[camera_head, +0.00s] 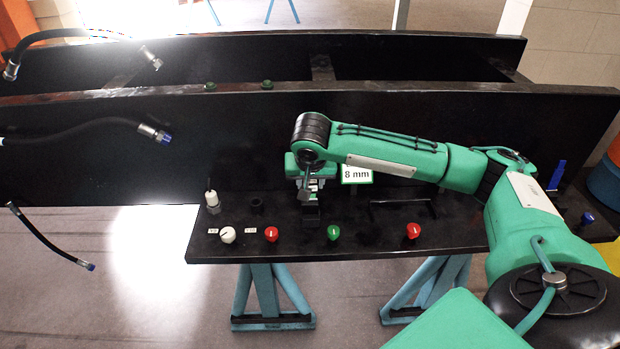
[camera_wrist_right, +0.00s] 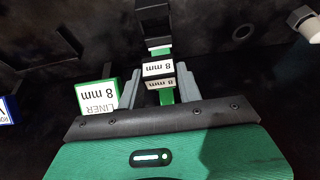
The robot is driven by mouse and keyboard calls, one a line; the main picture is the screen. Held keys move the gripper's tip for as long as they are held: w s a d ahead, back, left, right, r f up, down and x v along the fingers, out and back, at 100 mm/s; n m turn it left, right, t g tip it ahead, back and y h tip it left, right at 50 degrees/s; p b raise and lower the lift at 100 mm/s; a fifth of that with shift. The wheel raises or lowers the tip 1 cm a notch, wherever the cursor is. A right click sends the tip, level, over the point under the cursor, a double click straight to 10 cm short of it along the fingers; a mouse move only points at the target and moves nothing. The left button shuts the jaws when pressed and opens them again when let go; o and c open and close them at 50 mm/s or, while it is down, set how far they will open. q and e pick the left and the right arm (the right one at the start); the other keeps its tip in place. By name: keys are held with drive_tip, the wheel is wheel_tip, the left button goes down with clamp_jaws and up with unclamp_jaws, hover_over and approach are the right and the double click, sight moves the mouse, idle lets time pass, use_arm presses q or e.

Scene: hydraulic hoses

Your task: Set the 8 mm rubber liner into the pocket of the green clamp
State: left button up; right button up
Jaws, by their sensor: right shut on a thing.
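My right gripper (camera_head: 308,192) is over the bench's dark shelf, pointing down beside the green-edged 8 mm sign (camera_head: 357,174). In the right wrist view its grey fingers (camera_wrist_right: 157,90) are shut on a small block with white "8 mm" labels, which I take for the liner (camera_wrist_right: 157,68). Green shows just above and below these labels; I cannot tell whether this is part of the liner or of the green clamp. A black block (camera_wrist_right: 154,22) lies just beyond the liner. No separate clamp pocket can be made out. My left gripper is out of view.
The sign reading "LINER 8 mm" (camera_wrist_right: 97,95) stands close beside one finger. Red knobs (camera_head: 271,234), a green knob (camera_head: 334,233) and a white knob (camera_head: 228,235) line the shelf's front. Black hoses (camera_head: 85,126) hang at the left. A tall dark panel (camera_head: 240,140) rises behind.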

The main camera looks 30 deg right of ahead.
drive_tip(key=shift+s+f+b, duration=0.1)
drive_tip(key=shift+f+b, duration=0.3)
drive_tip(key=shift+f, duration=0.35)
drive_tip(key=shift+f+b, duration=0.6)
drive_tip(key=shift+f, duration=1.5)
drive_tip(key=shift+p, duration=0.6)
drive_tip(key=shift+p, duration=0.55)
drive_tip(key=shift+p, duration=0.55)
